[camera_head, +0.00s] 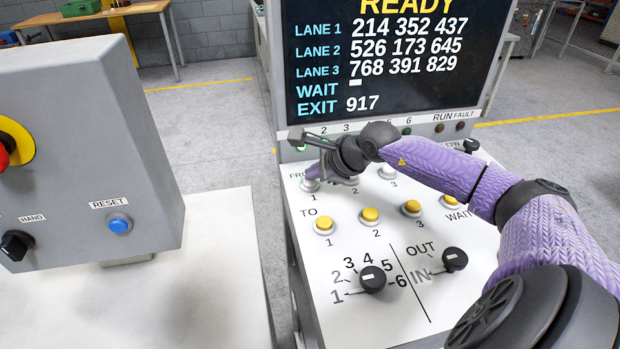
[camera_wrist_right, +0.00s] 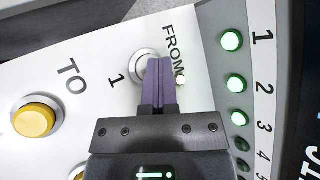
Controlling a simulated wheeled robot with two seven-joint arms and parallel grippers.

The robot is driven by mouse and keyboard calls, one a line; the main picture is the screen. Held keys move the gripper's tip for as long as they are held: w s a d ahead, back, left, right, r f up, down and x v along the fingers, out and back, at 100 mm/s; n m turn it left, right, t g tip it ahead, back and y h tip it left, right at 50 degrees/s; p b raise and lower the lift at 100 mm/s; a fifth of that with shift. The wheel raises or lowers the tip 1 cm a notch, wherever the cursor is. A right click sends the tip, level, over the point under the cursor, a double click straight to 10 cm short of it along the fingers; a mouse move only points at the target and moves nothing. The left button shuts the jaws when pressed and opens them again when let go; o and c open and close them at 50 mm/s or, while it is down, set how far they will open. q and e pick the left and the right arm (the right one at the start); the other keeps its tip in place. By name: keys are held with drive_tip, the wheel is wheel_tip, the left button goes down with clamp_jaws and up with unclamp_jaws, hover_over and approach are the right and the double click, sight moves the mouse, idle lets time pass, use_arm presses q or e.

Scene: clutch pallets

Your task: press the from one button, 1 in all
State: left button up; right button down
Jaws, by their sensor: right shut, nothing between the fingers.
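The from one button (camera_head: 310,185) is a pale round button in a metal ring, at the left end of the FROM row on the sloped white panel. It also shows in the right wrist view (camera_wrist_right: 142,66), partly covered by my fingertips. My right gripper (camera_head: 316,172) is shut and empty, with its purple fingers (camera_wrist_right: 160,68) pointing down at this button. The fingertips overlap the button in both views; I cannot tell whether they touch it. My left gripper is not in view.
Yellow TO buttons (camera_head: 370,215) sit in a row below. Two black rotary knobs (camera_head: 372,279) stand lower on the panel. A display (camera_head: 390,60) rises behind it. A grey box with a blue RESET button (camera_head: 119,223) stands at the left. More pale FROM buttons (camera_head: 387,172) are to the right.

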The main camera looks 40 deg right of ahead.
sight(314, 182)
drive_tip(key=shift+r+p, duration=0.45)
drive_tip(key=shift+r, duration=0.4)
drive_tip(key=shift+r+p, duration=1.65)
drive_tip(key=shift+r, duration=0.9)
drive_tip(key=shift+f, duration=0.15)
